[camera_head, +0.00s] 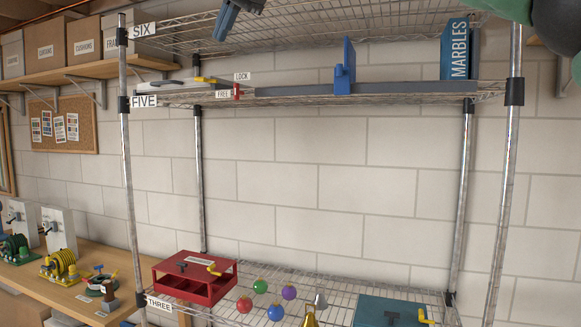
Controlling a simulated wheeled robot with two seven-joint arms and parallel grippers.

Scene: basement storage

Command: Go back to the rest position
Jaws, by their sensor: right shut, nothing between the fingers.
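My right gripper (228,22) shows at the top edge, as a dark blue-grey tip in front of shelf six. It is shut and empty, and much of it is cut off by the picture's top edge. Green and dark parts of my arm show in the top right corner. My left gripper is not in view.
A wire rack (131,190) holds shelves marked SIX, FIVE and THREE. Shelf three bears a red box (194,279), coloured balls and a teal box (385,312).

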